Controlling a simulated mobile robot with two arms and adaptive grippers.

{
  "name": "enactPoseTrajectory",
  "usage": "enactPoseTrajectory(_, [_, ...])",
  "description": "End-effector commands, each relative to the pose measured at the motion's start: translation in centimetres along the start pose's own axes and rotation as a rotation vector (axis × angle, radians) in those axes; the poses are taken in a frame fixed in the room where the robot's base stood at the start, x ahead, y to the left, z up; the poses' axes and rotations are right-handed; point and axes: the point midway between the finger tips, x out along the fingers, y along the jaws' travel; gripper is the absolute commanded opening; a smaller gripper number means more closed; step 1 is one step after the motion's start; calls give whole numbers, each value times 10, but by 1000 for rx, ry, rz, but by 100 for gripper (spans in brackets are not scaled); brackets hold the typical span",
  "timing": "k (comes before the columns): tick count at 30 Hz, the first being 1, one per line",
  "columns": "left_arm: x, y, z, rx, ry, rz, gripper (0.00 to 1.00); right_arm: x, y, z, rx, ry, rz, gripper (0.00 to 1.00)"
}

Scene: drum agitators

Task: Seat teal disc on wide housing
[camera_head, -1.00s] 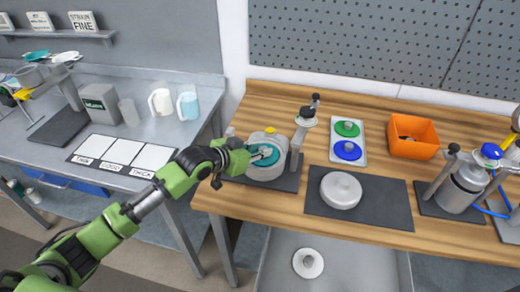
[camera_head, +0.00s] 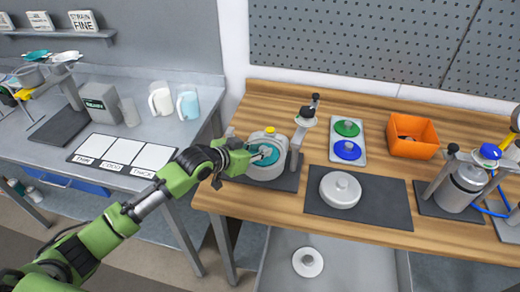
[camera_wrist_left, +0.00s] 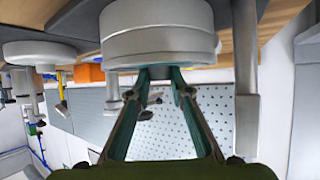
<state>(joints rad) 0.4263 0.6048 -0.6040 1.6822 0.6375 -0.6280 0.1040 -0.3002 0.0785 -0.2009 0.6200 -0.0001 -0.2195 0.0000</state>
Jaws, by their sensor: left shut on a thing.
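The wide housing (camera_head: 266,172) is a pale, round drum on a dark base at the left end of the wooden bench. The teal disc (camera_head: 268,159) is at the housing's open top, partly hidden by my left gripper (camera_head: 263,152). My left gripper is shut on the disc's middle, which the fingers cover. In the left wrist view the picture is inverted; the housing (camera_wrist_left: 160,38) fills the top, right by the fingertips (camera_wrist_left: 165,75). I cannot tell whether the disc rests fully on the housing. My right gripper is not in view.
A stand with a dark-topped post (camera_head: 308,117) rises just right of the housing. A pale round lid (camera_head: 340,190) lies on a dark mat (camera_head: 385,208). A tray (camera_head: 361,127) holds green and blue discs. An orange bin (camera_head: 413,150) stands behind. Bare wood lies between these.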

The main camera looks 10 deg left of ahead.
Motion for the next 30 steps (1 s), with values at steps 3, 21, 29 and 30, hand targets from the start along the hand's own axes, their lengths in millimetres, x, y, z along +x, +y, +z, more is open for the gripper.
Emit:
enactPoseTrajectory(3, [2,0,2,0,1,0,0,1,0,0,0,1,0,14])
enactPoseTrajectory(21, [5,0,9,0,2,0,0,4,0,0,1,0,0,14])
enactPoseTrajectory(29, [6,0,10,0,1,0,0,2,0,0,1,0,1,14])
enactPoseTrajectory(30, [6,0,10,0,1,0,0,2,0,0,1,0,1,14])
